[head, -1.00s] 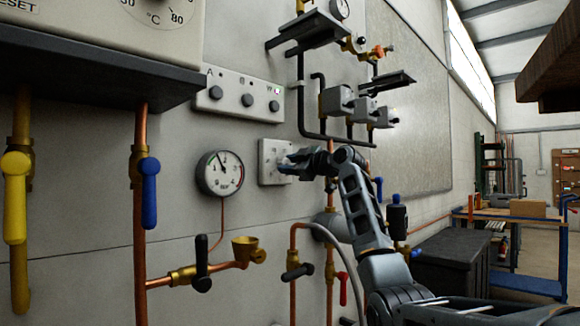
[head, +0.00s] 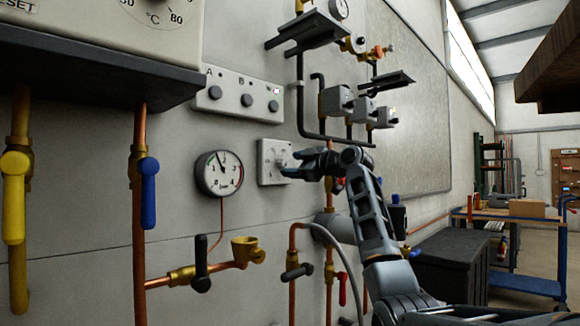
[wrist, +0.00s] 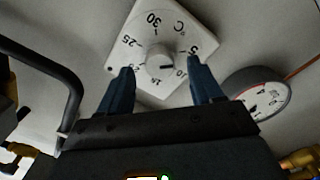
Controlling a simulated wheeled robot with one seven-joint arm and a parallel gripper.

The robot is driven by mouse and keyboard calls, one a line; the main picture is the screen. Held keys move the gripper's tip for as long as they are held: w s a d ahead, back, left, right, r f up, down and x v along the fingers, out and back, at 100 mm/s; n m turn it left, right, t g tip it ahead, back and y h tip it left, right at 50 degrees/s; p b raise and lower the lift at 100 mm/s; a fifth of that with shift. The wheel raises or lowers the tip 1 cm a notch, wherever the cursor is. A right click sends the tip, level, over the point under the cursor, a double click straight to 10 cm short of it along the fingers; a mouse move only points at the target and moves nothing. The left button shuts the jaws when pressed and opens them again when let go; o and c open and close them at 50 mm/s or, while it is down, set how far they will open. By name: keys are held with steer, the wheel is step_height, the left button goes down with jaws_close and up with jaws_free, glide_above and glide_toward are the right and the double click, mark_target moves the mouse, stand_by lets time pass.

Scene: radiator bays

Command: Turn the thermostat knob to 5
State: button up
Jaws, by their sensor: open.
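The thermostat is a white square plate (head: 268,170) on the wall, partly hidden by my gripper in the head view. In the wrist view its dial plate (wrist: 118,45) carries °C numbers from 5 to 30. The round white knob (wrist: 157,57) sits at its centre. A dark pointer mark on the knob points right, seemingly between 5 and 10. My gripper (wrist: 161,66) is open, with one blue finger to each side of the knob in the picture. The fingers appear in front of the plate; contact with the knob is not visible. It also shows in the head view (head: 287,166).
A pressure gauge (head: 220,174) hangs left of the thermostat and also shows in the wrist view (wrist: 262,92). A panel with several buttons (head: 240,95) is above. Pipes and valves, including a brass cup fitting (head: 246,249), stand out below. A dark pipe (wrist: 50,60) is left in the wrist view.

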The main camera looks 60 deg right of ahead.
steer(key=shift+v, duration=2.7)
